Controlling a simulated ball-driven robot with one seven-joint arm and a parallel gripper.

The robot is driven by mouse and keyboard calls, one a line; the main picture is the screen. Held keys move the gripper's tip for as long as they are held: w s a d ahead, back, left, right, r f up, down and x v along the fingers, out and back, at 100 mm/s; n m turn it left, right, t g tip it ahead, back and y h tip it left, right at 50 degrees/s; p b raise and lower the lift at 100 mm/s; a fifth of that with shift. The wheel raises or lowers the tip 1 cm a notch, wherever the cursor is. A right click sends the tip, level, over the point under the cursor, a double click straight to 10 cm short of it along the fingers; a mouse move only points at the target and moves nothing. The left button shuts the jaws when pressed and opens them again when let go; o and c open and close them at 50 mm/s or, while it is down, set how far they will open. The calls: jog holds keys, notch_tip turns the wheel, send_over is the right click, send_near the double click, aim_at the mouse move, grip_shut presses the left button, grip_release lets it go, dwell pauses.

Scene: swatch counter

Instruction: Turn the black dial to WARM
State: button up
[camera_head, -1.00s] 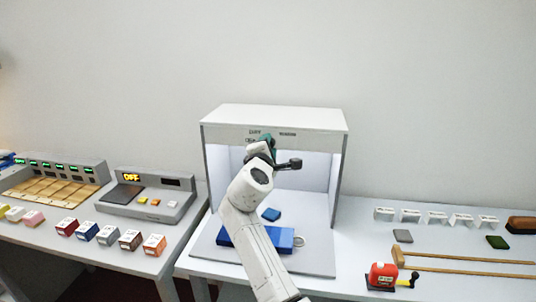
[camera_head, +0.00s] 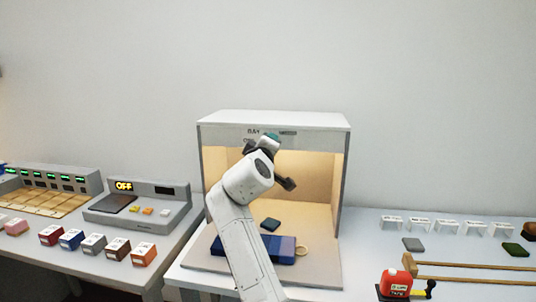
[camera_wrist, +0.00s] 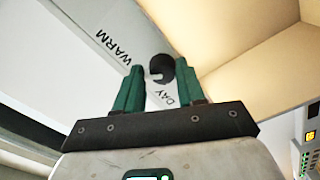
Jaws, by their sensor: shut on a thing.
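The black dial (camera_wrist: 161,67) sits on the grey front strip of the light booth (camera_head: 337,131). In the wrist view it lies between the green fingers of my gripper (camera_wrist: 160,70), which is shut on it. A pale notch shows on the dial's lower left side. The word WARM (camera_wrist: 113,47) is printed to the upper left of the dial, and DAY (camera_wrist: 168,95) just below it. The booth's inside glows warm yellow. In the head view my gripper (camera_head: 268,138) is at the booth's top front strip and hides the dial.
Inside the booth lie a blue case (camera_head: 282,248), a ring (camera_head: 302,251) and a small dark swatch (camera_head: 270,224). A red tape measure (camera_head: 395,284) and wooden sticks lie to the right.

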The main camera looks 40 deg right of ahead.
jog(key=shift+f+m, duration=0.1)
jog(key=shift+m, duration=0.3)
jog(key=o, duration=1)
jog(key=shift+o, duration=0.2)
jog(key=b+v, duration=0.1)
jog(key=v, duration=0.9)
jog(key=shift+s+a, duration=0.25)
jog(key=shift+a, duration=0.1)
